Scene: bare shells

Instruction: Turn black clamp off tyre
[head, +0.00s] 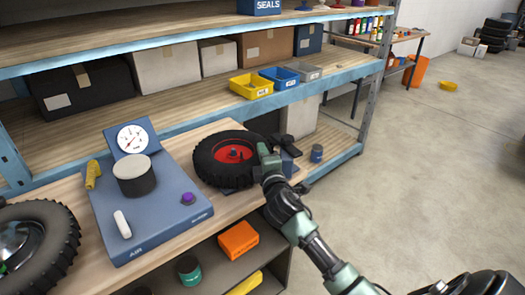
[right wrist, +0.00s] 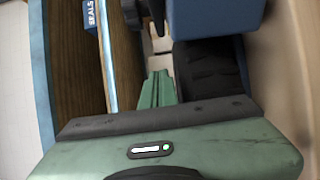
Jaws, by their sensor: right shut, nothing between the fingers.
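The black tyre (head: 205,160) with a red hub (head: 231,154) lies flat on the workbench. My right gripper (head: 266,152) is at the tyre's right edge, overlapping it in the head view. Its green fingers (right wrist: 157,88) are together with nothing between them. A dark part (head: 286,139), perhaps the black clamp, shows just right of the gripper by a blue block (head: 291,152). In the right wrist view a black ribbed part (right wrist: 205,72) lies right of the fingers, below a blue block (right wrist: 215,15). Whether the clamp touches the tyre cannot be told. My left gripper is out of view.
A blue air station (head: 150,225) with a gauge (head: 132,138) stands left of the tyre. Another tyre (head: 55,235) is at the far left. Yellow, blue and grey bins (head: 251,86) sit on the shelf behind. A small blue can (head: 316,153) stands to the right. Open floor lies right.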

